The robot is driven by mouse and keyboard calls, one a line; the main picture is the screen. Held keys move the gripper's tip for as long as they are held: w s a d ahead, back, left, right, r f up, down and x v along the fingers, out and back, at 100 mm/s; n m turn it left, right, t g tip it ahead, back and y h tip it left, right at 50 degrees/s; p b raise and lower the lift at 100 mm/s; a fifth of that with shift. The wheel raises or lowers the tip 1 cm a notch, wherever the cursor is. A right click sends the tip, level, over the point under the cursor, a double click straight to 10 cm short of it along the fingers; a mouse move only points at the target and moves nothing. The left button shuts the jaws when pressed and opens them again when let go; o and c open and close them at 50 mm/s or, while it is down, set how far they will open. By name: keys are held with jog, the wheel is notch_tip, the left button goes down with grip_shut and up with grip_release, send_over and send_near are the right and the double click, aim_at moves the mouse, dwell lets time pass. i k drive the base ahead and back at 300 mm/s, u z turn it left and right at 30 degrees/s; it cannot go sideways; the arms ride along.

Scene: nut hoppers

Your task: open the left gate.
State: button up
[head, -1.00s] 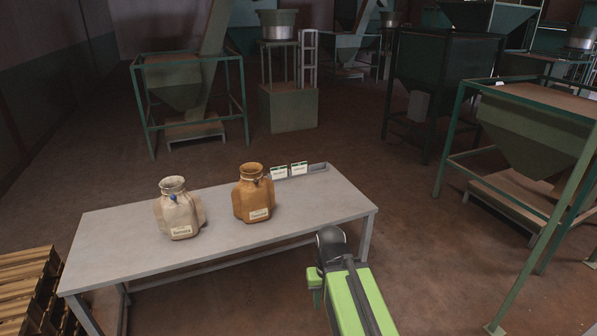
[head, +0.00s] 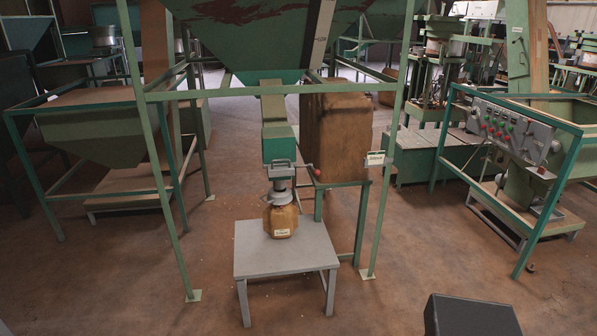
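A green hopper (head: 245,40) stands ahead in a green frame, and its chute runs down to a green spout box (head: 280,146). A grey handle-like fitting (head: 281,166) sits on the front of the spout. A thin lever with a red tip (head: 312,170) is at its right. I cannot tell from this distance whether this gate is open or shut. My gripper is not in view.
A label card (head: 377,158) hangs on the frame's right post. A brown box-like bin (head: 337,135) stands behind the spout. Another hopper (head: 105,135) is at left. A control panel with buttons (head: 512,130) is at right.

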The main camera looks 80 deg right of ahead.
aim_at(282, 170)
jog(key=u, duration=0.25)
jog(key=k, duration=0.1)
jog(key=z, duration=2.7)
jog(key=k, duration=0.9)
jog(key=u, duration=0.25)
jog(key=i, duration=1.35)
jog(key=u, duration=0.55)
jog(key=i, duration=1.25)
jog(key=u, duration=0.25)
